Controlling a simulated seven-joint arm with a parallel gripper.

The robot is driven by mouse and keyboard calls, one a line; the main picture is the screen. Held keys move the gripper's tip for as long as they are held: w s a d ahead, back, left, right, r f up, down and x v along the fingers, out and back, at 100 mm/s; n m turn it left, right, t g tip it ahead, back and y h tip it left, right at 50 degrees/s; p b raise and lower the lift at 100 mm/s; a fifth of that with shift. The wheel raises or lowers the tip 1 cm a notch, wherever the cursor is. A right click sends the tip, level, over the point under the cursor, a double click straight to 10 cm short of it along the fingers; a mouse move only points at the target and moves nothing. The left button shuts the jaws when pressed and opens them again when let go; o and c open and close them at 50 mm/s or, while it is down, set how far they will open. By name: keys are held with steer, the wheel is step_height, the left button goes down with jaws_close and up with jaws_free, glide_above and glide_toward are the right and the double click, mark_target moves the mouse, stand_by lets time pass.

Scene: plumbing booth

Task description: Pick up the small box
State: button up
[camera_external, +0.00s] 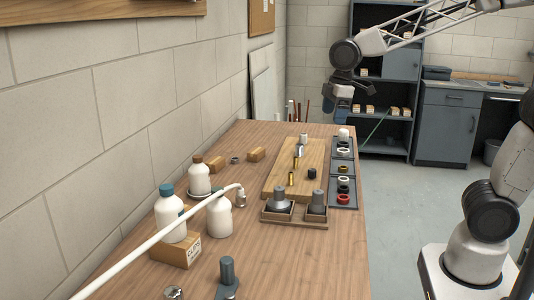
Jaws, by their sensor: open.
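Several cardboard boxes are on the wooden workbench (310,262). Two small plain brown boxes lie near the wall at the back: one on the left (216,165) and one to its right (256,154). A larger printed box (188,252) sits nearer the camera, beside a white bottle with a teal cap (171,214). I cannot tell which is the small box meant. My gripper (341,116) hangs in the air at the far right end of the bench, well away from these boxes. It is open, and I see nothing held in it.
A wooden board (280,190) with brass fittings and a dark tray of rings (344,190) fill the bench's right side. A long white pipe (150,243) crosses the front left. Other white bottles (199,180) stand near the wall. Bare bench lies at front right.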

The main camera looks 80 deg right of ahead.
steer(key=w+d+f+n, duration=0.2)
steer(key=w+d, duration=0.5)
steer(key=w, duration=0.3)
steer(key=n+g, duration=0.2)
steer(key=n, duration=0.6)
glide_above(256, 150)
steer(key=f, duration=1.2)
steer(key=a+f, duration=0.1)
steer(key=f, duration=0.6)
steer(key=shift+s, duration=0.2)
steer(key=shift+d+f, duration=0.1)
steer(key=shift+d, duration=0.15)
steer(key=shift+f, duration=1.3)
steer(key=shift+w+f, duration=0.1)
steer(key=shift+f, duration=2.5)
